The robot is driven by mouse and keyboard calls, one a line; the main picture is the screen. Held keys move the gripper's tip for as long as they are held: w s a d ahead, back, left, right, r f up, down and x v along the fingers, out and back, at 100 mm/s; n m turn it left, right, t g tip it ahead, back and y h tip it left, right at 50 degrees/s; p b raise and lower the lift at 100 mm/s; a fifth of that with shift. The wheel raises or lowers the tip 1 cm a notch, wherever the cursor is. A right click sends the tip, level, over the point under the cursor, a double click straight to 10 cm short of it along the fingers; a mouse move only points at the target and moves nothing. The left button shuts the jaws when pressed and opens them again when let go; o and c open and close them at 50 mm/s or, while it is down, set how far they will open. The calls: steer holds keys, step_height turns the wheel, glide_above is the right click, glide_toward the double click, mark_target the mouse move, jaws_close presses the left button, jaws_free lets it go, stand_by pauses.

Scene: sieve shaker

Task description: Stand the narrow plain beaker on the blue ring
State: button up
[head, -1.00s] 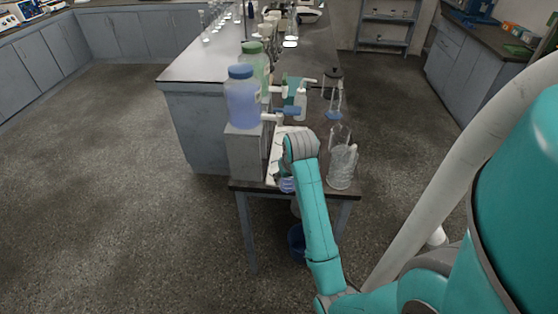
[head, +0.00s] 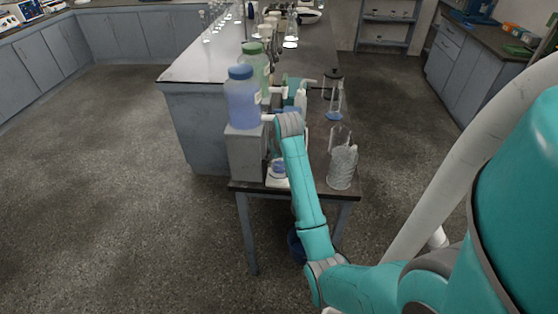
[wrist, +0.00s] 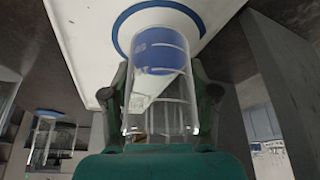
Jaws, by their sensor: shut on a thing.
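My gripper (wrist: 165,105) is shut on a clear glass beaker (wrist: 158,88), one finger on each side of it. A blue patch shows through the far end of the beaker; I cannot tell whether it is liquid or something behind the glass. The blue ring (wrist: 122,22) lies on a white slab (wrist: 85,45) and curves around the beaker's far end in the wrist view. I cannot tell whether the beaker touches the slab. In the head view my arm hides most of the gripper, and the slab (head: 277,183) shows at the bench's front edge.
A blue jug (head: 243,100) stands on a grey block (head: 246,152) left of the slab, with a green-tinted jug (head: 254,62) behind. A large clear glass vessel (head: 342,166) stands to the right. A flask with a blue base (head: 335,108) stands farther back.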

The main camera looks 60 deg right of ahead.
steer(key=o, duration=1.3)
